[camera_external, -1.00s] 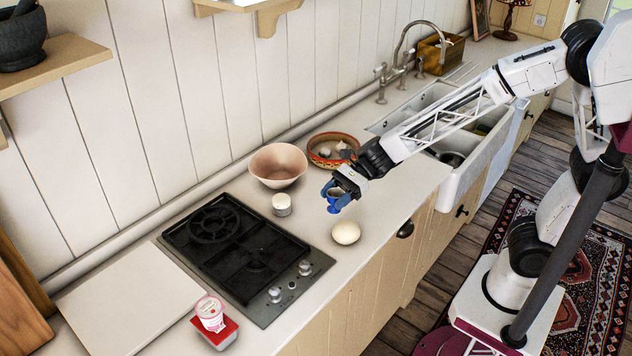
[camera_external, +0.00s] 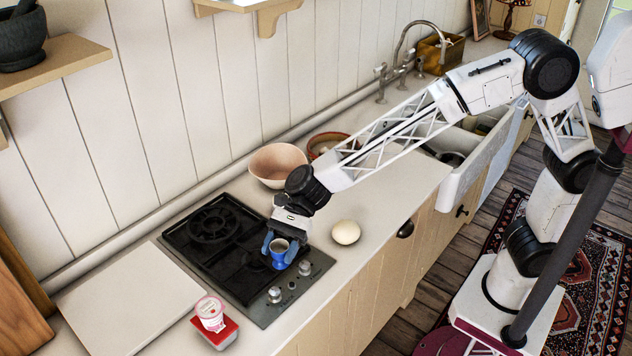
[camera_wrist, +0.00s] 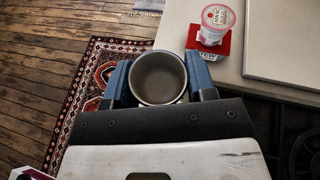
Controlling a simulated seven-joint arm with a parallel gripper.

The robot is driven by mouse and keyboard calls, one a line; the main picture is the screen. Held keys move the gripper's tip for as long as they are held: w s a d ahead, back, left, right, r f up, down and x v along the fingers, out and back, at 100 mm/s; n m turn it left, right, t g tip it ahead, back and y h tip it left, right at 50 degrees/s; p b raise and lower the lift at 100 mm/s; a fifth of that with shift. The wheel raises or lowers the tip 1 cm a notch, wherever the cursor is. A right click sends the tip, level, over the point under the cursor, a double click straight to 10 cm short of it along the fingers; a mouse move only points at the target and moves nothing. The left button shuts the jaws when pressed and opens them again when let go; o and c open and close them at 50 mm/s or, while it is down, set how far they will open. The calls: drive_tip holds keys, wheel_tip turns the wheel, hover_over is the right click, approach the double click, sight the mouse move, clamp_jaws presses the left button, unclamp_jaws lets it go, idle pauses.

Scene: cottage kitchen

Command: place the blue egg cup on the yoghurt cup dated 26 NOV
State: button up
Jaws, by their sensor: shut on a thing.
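My gripper (camera_external: 279,246) is shut on the blue egg cup (camera_external: 280,260) and holds it upright above the right part of the hob. In the wrist view the egg cup (camera_wrist: 159,80) sits between the two blue fingers, and its inside looks empty. A pink and white yoghurt cup (camera_external: 210,312) stands on a red-topped box (camera_external: 222,337) at the front left of the counter. In the wrist view the yoghurt cup (camera_wrist: 215,22) is beyond the gripper to the upper right, apart from it. Its lid carries print too small to read.
The black hob (camera_external: 190,258) lies under my gripper. A white board (camera_external: 128,305) lies left of it. My arm hides the small white pot and part of the patterned bowl (camera_external: 322,142).

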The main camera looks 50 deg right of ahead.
drive_tip(key=shift+n+g, duration=0.5)
drive_tip(key=a, duration=0.1)
drive_tip(key=s+a, duration=0.1)
drive_tip(key=a, duration=0.1)
drive_tip(key=s+a, duration=0.1)
drive_tip(key=a, duration=0.1)
drive_tip(key=shift+s+a+r, duration=0.15)
drive_tip(key=shift+s, duration=0.05)
hover_over(208, 307)
drive_tip(key=shift+f, duration=0.75)
drive_tip(key=shift+f, duration=1.8)
drive_tip(key=shift+f, duration=0.15)
drive_tip(key=o, duration=0.9)
drive_tip(key=shift+o, duration=0.2)
